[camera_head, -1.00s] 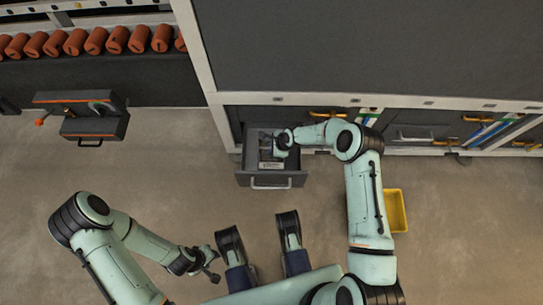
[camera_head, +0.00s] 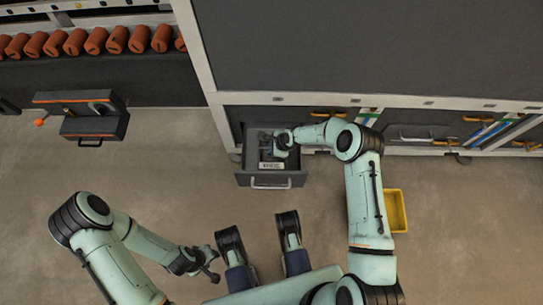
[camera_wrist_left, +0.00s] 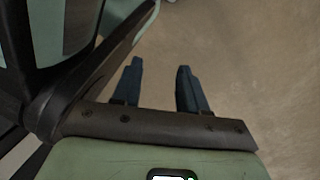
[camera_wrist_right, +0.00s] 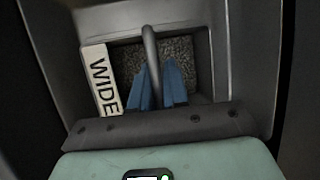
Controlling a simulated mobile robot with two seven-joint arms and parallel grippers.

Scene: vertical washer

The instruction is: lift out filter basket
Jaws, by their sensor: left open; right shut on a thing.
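The filter basket is a grey square frame with a dark mesh floor and an upright bar handle (camera_wrist_right: 150,50). A white label reading "WIDE" (camera_wrist_right: 102,80) lies along its side in the right wrist view. The basket sits within an open grey drawer (camera_head: 242,178), where the label also shows in the head view (camera_head: 271,165). My right gripper (camera_wrist_right: 160,82) is shut on the bar handle, and its blue fingers hide the handle's lower end. In the head view the right gripper (camera_head: 268,147) is over the drawer. My left gripper (camera_wrist_left: 157,85) is open and empty above bare floor.
The drawer's front handle (camera_head: 270,184) faces me. A yellow bin (camera_head: 396,210) stands on the floor at right. A dark wall unit (camera_head: 93,122) with an orange knob is at left, below a row of orange cylinders (camera_head: 95,41). Floor between is clear.

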